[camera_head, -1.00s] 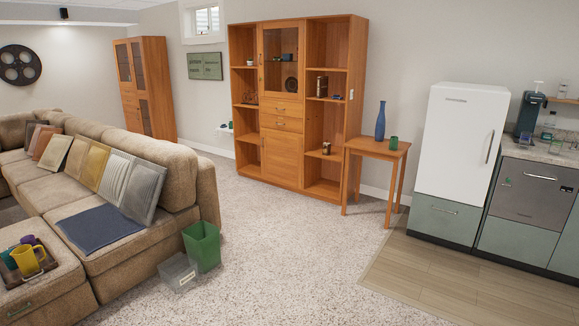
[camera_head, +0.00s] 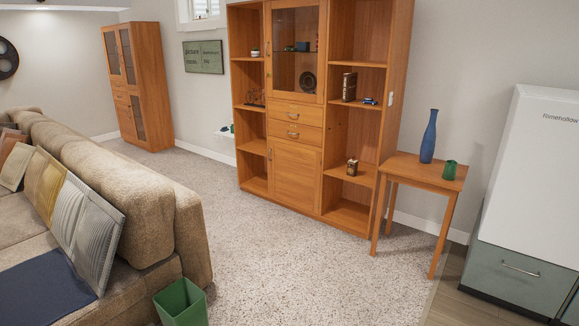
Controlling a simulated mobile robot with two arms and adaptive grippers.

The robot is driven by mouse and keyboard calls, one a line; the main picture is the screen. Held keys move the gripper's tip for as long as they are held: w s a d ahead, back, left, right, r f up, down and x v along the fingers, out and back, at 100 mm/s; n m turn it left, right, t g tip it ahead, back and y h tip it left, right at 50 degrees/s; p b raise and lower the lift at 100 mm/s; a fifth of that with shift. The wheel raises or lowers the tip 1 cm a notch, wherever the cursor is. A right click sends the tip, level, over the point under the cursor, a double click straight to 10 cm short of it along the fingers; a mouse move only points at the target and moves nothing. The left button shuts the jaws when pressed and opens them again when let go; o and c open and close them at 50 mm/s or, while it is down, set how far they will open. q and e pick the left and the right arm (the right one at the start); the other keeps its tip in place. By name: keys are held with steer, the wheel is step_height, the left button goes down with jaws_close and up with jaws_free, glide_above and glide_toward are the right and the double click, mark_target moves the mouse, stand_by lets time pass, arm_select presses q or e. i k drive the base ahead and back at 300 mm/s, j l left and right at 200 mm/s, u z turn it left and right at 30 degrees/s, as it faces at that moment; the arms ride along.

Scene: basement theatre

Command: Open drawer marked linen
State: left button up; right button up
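A tall orange-wood cabinet (camera_head: 345,140) stands against the back wall. Its middle column holds two stacked drawers, an upper drawer (camera_head: 285,111) and a lower drawer (camera_head: 306,133), each with a small handle. Both look shut. They sit between a glass door (camera_head: 297,50) above and a wooden door (camera_head: 294,175) below. I cannot read a linen mark on any drawer from here. A second wooden cabinet (camera_head: 150,85) at the back left also has small drawers, too small to read. Neither of my grippers is in view.
A beige sofa (camera_head: 160,215) with cushions fills the left, with a green bin (camera_head: 181,303) at its end. A side table (camera_head: 415,172) with a blue vase (camera_head: 429,137) stands right of the cabinet, near a white fridge (camera_head: 530,180). Carpet (camera_head: 300,270) before the cabinet is clear.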

mark_target(302, 133)
steer(key=i, duration=2.6)
